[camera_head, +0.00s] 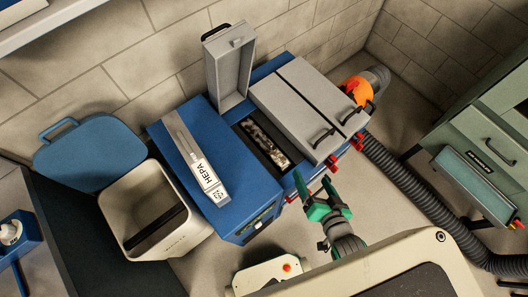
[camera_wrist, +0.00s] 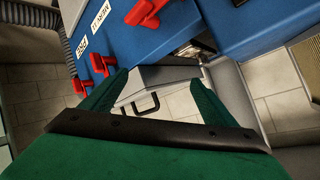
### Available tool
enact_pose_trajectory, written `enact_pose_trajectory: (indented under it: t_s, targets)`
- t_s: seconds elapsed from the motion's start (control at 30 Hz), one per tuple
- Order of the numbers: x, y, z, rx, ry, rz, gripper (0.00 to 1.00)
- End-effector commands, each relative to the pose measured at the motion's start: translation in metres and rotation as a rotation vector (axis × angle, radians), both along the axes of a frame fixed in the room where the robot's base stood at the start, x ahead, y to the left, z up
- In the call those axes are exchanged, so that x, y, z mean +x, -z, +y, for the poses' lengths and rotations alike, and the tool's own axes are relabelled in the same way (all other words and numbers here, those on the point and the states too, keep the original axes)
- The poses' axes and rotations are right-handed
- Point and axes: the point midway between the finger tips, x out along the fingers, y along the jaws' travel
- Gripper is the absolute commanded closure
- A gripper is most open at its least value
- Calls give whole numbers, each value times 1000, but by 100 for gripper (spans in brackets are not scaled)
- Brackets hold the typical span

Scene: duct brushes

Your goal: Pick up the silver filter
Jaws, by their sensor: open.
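A blue duct machine (camera_head: 225,195) stands against the wall with one grey lid (camera_head: 228,72) raised. Below that lid is an open slot, and in it a mottled silver piece (camera_head: 265,143) shows, which looks like the silver filter. Part of a silvery edge also shows by the machine in the wrist view (camera_wrist: 187,49). My green gripper (camera_head: 314,183) is open and empty, in front of the machine's right side, apart from the slot. In the wrist view its two fingers (camera_wrist: 158,82) are spread, with nothing between them.
An open white bin (camera_head: 150,215) stands left. A black hose (camera_head: 410,195) and green cabinet (camera_head: 485,140) are at right.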

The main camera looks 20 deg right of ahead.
Motion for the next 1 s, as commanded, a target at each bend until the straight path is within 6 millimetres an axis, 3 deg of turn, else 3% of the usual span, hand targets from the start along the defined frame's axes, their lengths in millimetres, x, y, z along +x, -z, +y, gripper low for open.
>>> enact_pose_trajectory:
  t_s: [0.23,0.43,0.67,0.87,1.0]
  targets:
    - [28,31,-21,194,38,294,20]
    - [44,38,-23,281,96,527,20]
    - [58,28,-18,322,177,743,20]
    - [78,4,-6,320,264,906,20]
    - [101,-17,7,315,328,974,20]
